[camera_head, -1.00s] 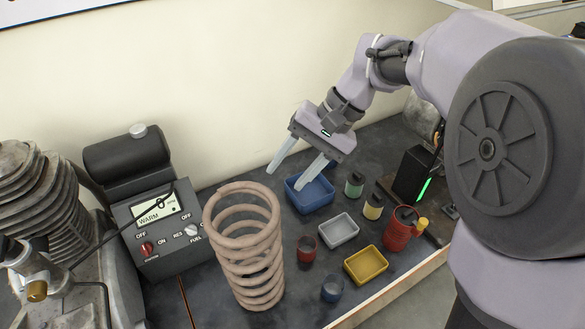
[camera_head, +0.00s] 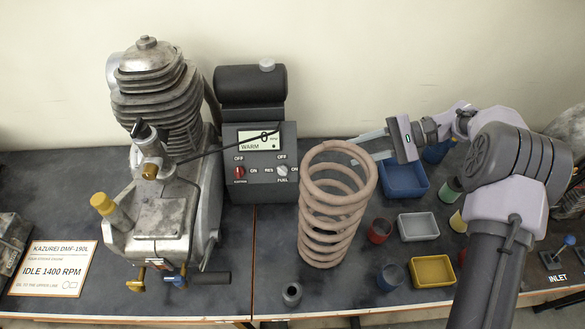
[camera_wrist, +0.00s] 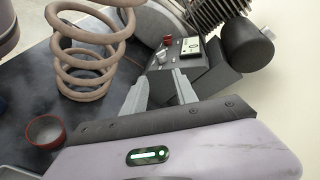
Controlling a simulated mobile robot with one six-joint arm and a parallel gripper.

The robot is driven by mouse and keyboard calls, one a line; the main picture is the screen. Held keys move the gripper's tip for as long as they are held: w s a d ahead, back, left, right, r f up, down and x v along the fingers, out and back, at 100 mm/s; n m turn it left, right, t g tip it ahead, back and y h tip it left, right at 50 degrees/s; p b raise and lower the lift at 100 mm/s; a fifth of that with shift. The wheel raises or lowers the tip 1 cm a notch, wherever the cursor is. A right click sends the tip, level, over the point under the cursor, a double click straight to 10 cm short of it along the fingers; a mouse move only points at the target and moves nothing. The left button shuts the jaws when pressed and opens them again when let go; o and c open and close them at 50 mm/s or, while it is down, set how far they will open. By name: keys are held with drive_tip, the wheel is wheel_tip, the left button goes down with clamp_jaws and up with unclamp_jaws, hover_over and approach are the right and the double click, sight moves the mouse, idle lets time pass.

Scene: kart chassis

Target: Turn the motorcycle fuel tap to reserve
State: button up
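The fuel tap is a small pale knob (camera_head: 282,171) on the dark control box (camera_head: 262,187), labelled FUEL, with OFF above, ON at right and RES at left. Its pointer is too small to read surely. In the wrist view the pale knob (camera_wrist: 161,56) shows beyond the fingertips. A red knob (camera_head: 239,172) sits left of it, with OFF above. My gripper (camera_head: 364,148) is open and empty, to the right of the box near the coil spring's top, its fingers pointing left. The wrist view shows a gap between the fingers (camera_wrist: 160,80). It is apart from the tap.
The tall coil spring (camera_head: 333,215) stands right of the box. An engine (camera_head: 165,190) stands left of it, with a thin dark lever reaching across the box display. Blue (camera_head: 403,190), grey (camera_head: 418,227) and yellow (camera_head: 433,271) trays and small pots lie at right. Bench in front of the box is clear.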

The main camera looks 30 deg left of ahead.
sight(287, 170)
drive_tip(key=shift+g+y, duration=0.3)
drive_tip(key=shift+y, duration=0.3)
drive_tip(key=f+b+x, duration=0.1)
drive_tip(key=x, duration=0.5)
drive_tip(key=b+x, duration=0.1)
drive_tip(key=x, duration=0.5)
drive_tip(key=w+f+b+x, duration=0.1)
drive_tip(key=b+x, duration=0.1)
drive_tip(key=x, duration=0.5)
drive_tip(key=shift+d+f, duration=0.15)
drive_tip(key=shift+f, duration=0.2)
clamp_jaws()
